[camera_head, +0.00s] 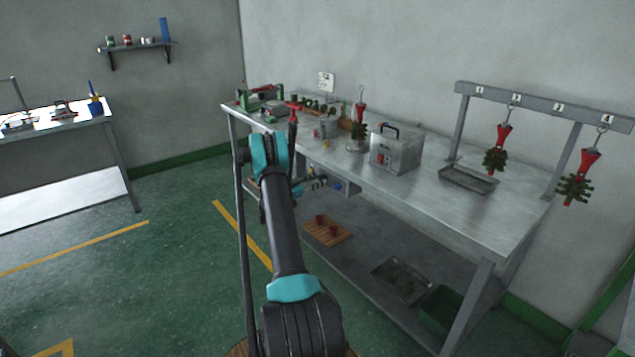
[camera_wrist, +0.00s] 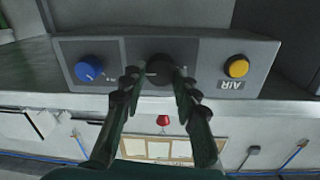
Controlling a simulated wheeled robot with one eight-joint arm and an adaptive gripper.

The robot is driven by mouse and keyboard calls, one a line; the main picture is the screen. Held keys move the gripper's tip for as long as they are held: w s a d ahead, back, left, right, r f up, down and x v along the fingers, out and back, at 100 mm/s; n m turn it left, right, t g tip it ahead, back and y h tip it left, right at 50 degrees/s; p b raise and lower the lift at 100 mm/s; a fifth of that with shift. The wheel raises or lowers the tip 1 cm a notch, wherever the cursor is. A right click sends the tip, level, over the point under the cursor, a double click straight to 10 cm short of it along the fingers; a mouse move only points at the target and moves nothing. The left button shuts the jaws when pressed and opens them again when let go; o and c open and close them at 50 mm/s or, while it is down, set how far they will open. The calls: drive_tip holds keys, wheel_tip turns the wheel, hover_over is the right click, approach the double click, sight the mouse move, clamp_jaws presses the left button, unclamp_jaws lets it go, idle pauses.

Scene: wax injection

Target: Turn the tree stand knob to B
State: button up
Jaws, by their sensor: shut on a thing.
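A grey control panel (camera_wrist: 215,52) fills the upper part of the wrist view, which looks upside down. It carries a blue knob (camera_wrist: 90,68) on the left, a black knob (camera_wrist: 158,62) in the middle and a yellow button (camera_wrist: 237,66) by an AIR label on the right. My gripper (camera_wrist: 156,76) has one finger on each side of the black knob and is shut on it. The fingers partly hide the knob and its markings, so its setting cannot be read. In the head view my gripper (camera_head: 319,182) is at the panel under the table's front edge.
The metal table (camera_head: 440,200) carries a metal box (camera_head: 396,150), a tray (camera_head: 468,179) and several tools. Red and green wax trees (camera_head: 497,150) hang from a numbered rack (camera_head: 540,104) at right. A lower shelf is under the table. Green floor is open at left.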

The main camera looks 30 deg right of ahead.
idle(0.3)
drive_tip(key=o, duration=1.2)
drive_tip(key=shift+c, duration=0.2)
drive_tip(key=shift+a, duration=0.1)
drive_tip(key=a, duration=1.1)
drive_tip(key=shift+s+a, duration=0.15)
drive_tip(key=shift+a, duration=0.25)
drive_tip(key=shift+r, duration=0.1)
